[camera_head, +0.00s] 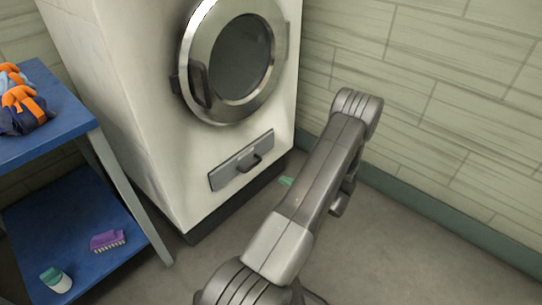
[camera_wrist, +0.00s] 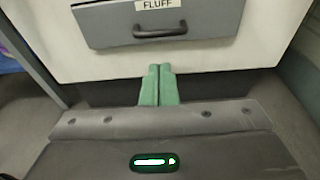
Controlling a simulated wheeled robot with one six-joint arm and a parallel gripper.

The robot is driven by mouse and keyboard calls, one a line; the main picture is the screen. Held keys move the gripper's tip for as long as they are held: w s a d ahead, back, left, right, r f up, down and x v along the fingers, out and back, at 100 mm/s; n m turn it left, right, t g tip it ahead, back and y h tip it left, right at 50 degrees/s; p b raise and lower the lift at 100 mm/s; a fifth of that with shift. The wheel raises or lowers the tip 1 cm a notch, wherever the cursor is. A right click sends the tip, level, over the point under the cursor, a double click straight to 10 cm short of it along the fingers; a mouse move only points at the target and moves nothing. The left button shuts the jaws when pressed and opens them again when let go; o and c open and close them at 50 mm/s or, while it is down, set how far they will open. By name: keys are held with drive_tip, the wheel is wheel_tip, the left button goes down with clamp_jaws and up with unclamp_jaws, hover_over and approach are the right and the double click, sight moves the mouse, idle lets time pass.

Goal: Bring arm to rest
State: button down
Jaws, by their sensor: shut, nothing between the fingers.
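My arm reaches up and forward in the head view, in front of the washer-like machine (camera_head: 150,110) and to the right of its middle. My gripper (camera_wrist: 158,70) shows in the wrist view as two green fingers pressed together, with nothing between them. A small green part of the gripper (camera_head: 286,181) also shows beside the arm in the head view, low near the machine's base. In the wrist view the fingers point at the machine's lower front, below the grey drawer (camera_wrist: 165,25) labelled FLUFF. Whether they touch the machine cannot be told.
A blue two-level shelf (camera_head: 75,135) stands at the left, with orange and dark blue bags (camera_head: 25,105) on top. A purple brush (camera_head: 108,240) and a white bottle with a green cap (camera_head: 56,279) are on its lower level.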

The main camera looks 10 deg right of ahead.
sight(254, 166)
idle(0.3)
drive_tip(key=b+x, duration=0.2)
drive_tip(key=x, duration=1.1)
drive_tip(key=shift+w+a+b, duration=0.2)
drive_tip(key=shift+b, duration=0.2)
